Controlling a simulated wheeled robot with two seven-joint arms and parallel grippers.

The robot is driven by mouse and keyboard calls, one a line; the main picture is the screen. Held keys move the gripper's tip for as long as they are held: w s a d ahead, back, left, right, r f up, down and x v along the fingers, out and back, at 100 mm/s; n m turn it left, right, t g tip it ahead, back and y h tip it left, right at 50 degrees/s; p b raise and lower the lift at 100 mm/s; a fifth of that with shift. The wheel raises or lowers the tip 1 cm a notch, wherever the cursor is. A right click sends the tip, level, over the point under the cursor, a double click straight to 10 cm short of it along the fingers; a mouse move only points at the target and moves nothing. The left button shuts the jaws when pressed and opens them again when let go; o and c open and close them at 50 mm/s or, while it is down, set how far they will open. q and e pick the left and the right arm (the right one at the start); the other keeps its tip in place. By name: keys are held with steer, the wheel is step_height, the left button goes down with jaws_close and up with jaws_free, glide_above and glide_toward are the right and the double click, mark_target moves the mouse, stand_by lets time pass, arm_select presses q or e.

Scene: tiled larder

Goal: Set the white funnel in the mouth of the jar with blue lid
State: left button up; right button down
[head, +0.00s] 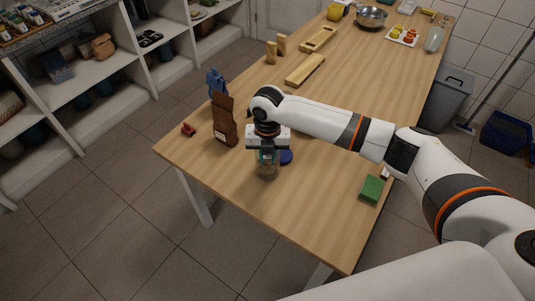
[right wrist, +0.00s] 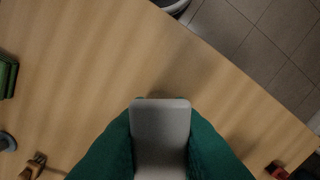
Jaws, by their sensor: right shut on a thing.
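My right gripper (head: 267,157) points down over the near part of the table. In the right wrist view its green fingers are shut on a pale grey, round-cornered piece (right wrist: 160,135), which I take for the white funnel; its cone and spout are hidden. A clear glass jar (head: 267,172) shows directly under the fingers in the head view, its mouth covered by the gripper. I cannot tell whether the funnel touches it. A round blue lid (head: 286,157) shows just right of the jar, partly behind the gripper. My left gripper is not in view.
A green sponge (head: 371,189) lies near the right edge. Wooden pieces (head: 305,70) lie farther back. The table's front corner is clear.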

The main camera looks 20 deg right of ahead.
steer(key=shift+f, duration=0.3)
steer(key=c, duration=1.2)
jaws_free()
step_height(320, 180, up, 12)
steer(key=shift+r+b, duration=0.1)
steer(key=shift+b, duration=0.75)
